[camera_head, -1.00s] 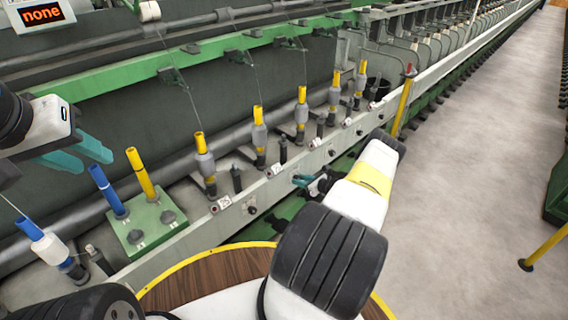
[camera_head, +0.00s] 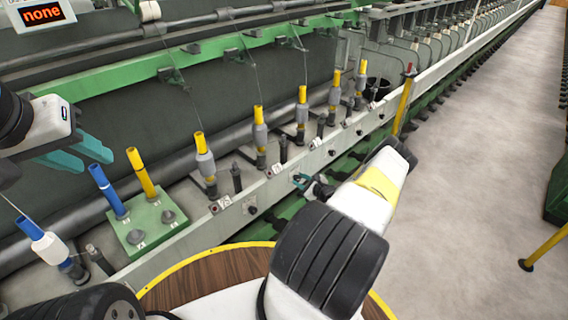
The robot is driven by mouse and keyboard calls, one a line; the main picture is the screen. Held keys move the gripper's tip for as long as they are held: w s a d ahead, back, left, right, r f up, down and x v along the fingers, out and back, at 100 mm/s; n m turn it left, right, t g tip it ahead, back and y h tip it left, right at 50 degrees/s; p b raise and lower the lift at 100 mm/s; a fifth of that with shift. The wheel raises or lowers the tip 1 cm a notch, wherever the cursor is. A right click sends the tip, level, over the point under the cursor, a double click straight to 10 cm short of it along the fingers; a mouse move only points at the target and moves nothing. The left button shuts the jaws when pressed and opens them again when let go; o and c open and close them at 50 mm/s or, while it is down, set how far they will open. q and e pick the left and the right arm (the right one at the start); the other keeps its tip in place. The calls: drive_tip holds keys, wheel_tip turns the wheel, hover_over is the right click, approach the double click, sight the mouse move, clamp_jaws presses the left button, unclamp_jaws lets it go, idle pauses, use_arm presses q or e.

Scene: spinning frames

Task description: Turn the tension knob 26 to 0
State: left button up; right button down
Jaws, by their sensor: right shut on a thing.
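The pale front rail (camera_head: 200,232) of the spinning frame carries small dark knobs and little labels below the bobbins. My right gripper (camera_head: 301,181) has teal fingertips against this rail. It is shut on a small knob, presumably the tension knob, just right of a label (camera_head: 278,170) too small to read surely. The fingers and wrist hide the knob and its dial setting. Another dark knob (camera_head: 251,209) shows uncovered to the left. My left gripper (camera_head: 76,155) is open and empty, with its two teal fingers apart in the air above the machine at the left.
Yellow-topped bobbins (camera_head: 204,155) stand in a row behind the rail. A green block (camera_head: 150,222) holds a blue and a yellow tube at the left. A yellow post (camera_head: 402,107) stands at the rail beyond my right arm.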

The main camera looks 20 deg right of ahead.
drive_tip(key=shift+f+n+t+h, duration=0.1)
drive_tip(key=shift+n+t+h, duration=0.7)
drive_tip(key=shift+n, duration=0.8)
drive_tip(key=c, duration=1.1)
unclamp_jaws()
drive_tip(key=v, duration=0.8)
drive_tip(key=shift+a, duration=0.1)
